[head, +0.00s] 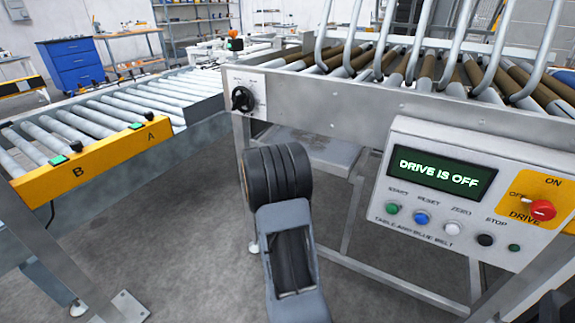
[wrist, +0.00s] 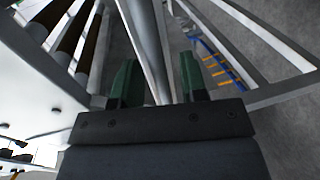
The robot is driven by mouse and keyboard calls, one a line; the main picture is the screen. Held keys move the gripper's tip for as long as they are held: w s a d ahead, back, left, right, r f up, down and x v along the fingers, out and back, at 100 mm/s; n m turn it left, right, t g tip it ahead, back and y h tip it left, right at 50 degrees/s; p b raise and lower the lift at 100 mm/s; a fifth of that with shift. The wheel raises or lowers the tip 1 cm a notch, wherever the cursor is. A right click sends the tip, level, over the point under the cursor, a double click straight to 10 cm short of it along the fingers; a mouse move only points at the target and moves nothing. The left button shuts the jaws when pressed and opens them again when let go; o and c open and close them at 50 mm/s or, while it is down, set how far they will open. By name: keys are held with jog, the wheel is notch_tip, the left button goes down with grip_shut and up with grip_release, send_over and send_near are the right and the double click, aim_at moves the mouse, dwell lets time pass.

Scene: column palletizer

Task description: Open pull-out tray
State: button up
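A flat grey metal plate (head: 327,153) shows under the roller machine in the head view, just beyond my arm. It may be the pull-out tray; I see no handle on it. My gripper (wrist: 158,80) is open in the wrist view, its two green fingers apart. A grey metal bar (wrist: 146,45) runs between the fingers in the picture. I cannot tell whether it lies between them or beyond them, and no contact shows. In the head view the gripper is hidden by my arm.
A control panel (head: 468,190) reading "DRIVE IS OFF" stands right, with a red knob (head: 542,210). A black knob (head: 243,98) is on the machine's front plate. A roller conveyor (head: 100,125) with a yellow end is left. Frame legs (head: 357,215) surround the space below. Floor left of my arm is clear.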

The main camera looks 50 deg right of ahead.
jog(key=shift+w+d, duration=0.1)
jog(key=shift+d, duration=0.25)
grip_shut()
dwell(0.4)
